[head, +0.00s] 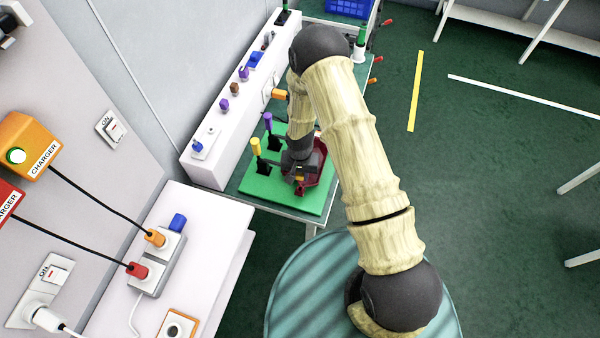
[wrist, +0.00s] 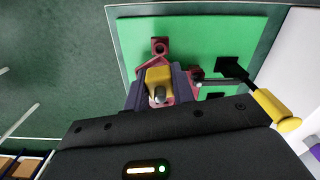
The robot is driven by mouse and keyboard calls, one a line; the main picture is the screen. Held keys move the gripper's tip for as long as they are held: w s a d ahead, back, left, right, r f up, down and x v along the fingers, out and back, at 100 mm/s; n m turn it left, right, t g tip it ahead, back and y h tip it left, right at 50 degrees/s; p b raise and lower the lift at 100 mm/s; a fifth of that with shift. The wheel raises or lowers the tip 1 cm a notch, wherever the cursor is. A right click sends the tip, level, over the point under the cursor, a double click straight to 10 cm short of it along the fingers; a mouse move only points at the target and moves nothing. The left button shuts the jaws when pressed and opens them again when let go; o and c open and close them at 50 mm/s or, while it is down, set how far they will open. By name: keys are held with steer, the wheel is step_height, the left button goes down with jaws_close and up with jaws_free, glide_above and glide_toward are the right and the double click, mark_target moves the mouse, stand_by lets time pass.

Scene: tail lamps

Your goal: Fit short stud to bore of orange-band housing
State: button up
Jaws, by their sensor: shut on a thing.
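My gripper (wrist: 160,92) is low over the green board, its dark fingers closed on either side of a yellow-orange block (wrist: 158,76). A short silver round-ended pin (wrist: 159,98) shows at the block's near face, between the fingers. I take it for the short stud; I cannot tell whether it is part of the block or separate. A dark red housing (wrist: 160,46) with lobed ends lies on the board just beyond and beside the fingers. It also shows beside my gripper in the head view (head: 326,172). Its bore is hidden, and contact with the held piece cannot be told.
The green board (head: 262,190) lies on a table. A yellow-handled clamp (head: 256,147) and a purple-handled clamp (head: 268,122) stand left of my gripper. A white ledge (head: 215,150) with several small parts runs along the wall.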

mark_target(300, 186)
steer(key=shift+f+b, duration=2.5)
steer(key=shift+f, duration=0.3)
steer(key=shift+s+f+b, duration=0.1)
steer(key=shift+b, duration=0.25)
steer(key=shift+f+b, duration=0.9)
steer(key=shift+f, duration=0.15)
steer(key=shift+f, duration=0.15)
steer(key=o, duration=1.1)
steer(key=shift+r, duration=0.2)
step_height(300, 186, up, 17)
steer(key=b, duration=0.4)
